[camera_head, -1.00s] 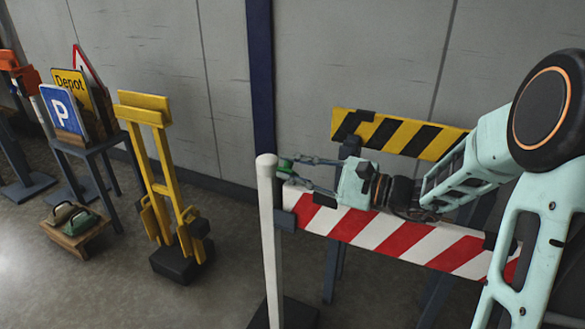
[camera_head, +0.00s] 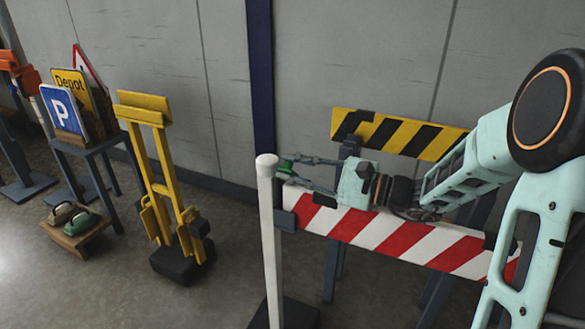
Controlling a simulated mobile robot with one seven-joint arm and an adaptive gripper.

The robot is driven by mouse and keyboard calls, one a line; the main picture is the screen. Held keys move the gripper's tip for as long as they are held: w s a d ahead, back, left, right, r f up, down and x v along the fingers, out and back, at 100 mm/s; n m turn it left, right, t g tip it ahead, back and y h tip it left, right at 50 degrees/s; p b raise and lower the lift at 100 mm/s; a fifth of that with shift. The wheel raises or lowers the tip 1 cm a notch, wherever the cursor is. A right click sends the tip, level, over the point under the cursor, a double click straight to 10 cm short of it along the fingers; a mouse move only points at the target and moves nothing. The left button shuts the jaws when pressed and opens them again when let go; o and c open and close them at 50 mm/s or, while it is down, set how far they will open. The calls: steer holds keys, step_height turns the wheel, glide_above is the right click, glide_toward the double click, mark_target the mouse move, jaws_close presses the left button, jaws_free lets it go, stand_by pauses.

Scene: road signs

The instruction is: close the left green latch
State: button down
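The left green latch (camera_head: 286,166) is a small green piece at the top left end of the red-and-white striped barrier board (camera_head: 350,226), just right of the white post. My gripper (camera_head: 296,174) reaches leftward along the top of this board. Its two thin fingers are spread apart, one above the other, with their tips at the green latch. I cannot tell whether the fingertips touch it. The white post hides part of the area left of the latch.
A white post (camera_head: 270,240) stands close in front of the board's left end. A yellow-and-black striped board (camera_head: 400,134) is behind my arm. A yellow stand (camera_head: 160,170), a table with signs (camera_head: 88,148) and a low wooden tray (camera_head: 77,240) are at left. Floor between is clear.

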steer(key=c, duration=1.9)
jaws_free()
steer(key=shift+d, duration=0.1)
steer(key=shift+c, duration=0.2)
steer(key=shift+d, duration=0.1)
steer(key=v, duration=1.1)
steer(key=shift+s+d, duration=0.15)
steer(key=shift+d, duration=0.25)
steer(key=shift+r, duration=0.1)
